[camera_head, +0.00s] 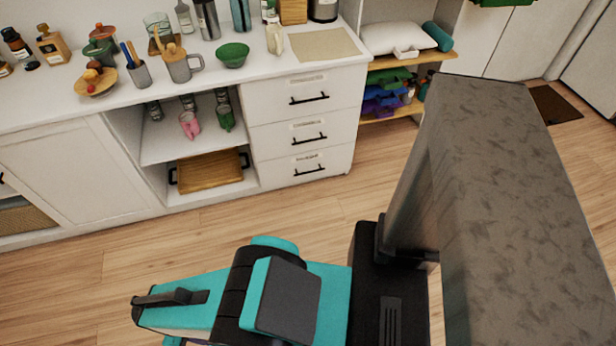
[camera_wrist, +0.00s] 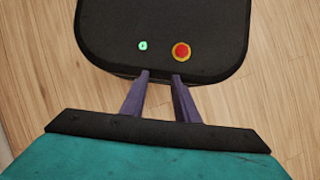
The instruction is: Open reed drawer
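A white cabinet has a stack of three drawers on its right side: a top drawer (camera_head: 306,98), a middle drawer (camera_head: 305,133) and a bottom drawer (camera_head: 306,166). Each has a dark bar handle and a small label above it. All three look shut. The labels are too small to read, so I cannot tell which is the reed drawer. My gripper (camera_wrist: 161,75) shows in the wrist view, with two purple fingers apart and nothing between them. It points at my own dark base over the floor, away from the drawers. In the head view its fingers are mostly hidden.
The counter holds a green bowl (camera_head: 232,55), a grey mug (camera_head: 181,66), a fruit plate (camera_head: 97,82) and several bottles. Open shelves left of the drawers hold cups and a wooden tray (camera_head: 209,171). The wood floor (camera_head: 230,218) before the drawers is clear.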

